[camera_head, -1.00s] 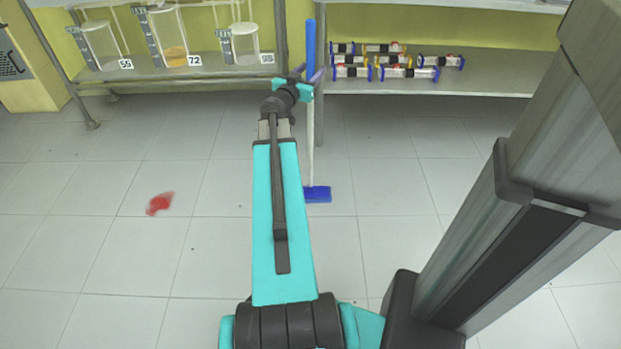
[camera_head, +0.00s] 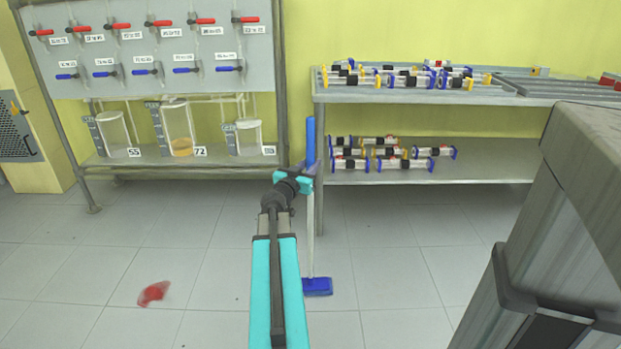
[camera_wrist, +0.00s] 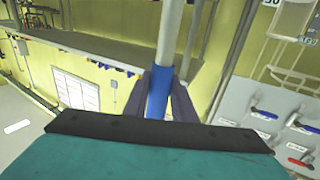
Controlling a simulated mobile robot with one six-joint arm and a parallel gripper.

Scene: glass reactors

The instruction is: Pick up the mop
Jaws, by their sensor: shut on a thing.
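The mop has a blue grip at the top, a thin pale pole and a blue head (camera_head: 317,286). It stands upright in the head view, its head at the floor; I cannot tell if it touches. My gripper (camera_head: 309,172) is shut on the mop's upper handle, around the blue part. In the wrist view the two dark fingers of my gripper (camera_wrist: 165,95) close on both sides of the blue handle (camera_wrist: 157,97), and the pale pole (camera_wrist: 173,40) runs on above.
A red stain (camera_head: 153,293) lies on the tiled floor at left. Behind stand a rack with red and blue valves and glass vessels (camera_head: 179,128), and a metal shelf (camera_head: 450,174) holding several small reactors. The floor around the mop is clear.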

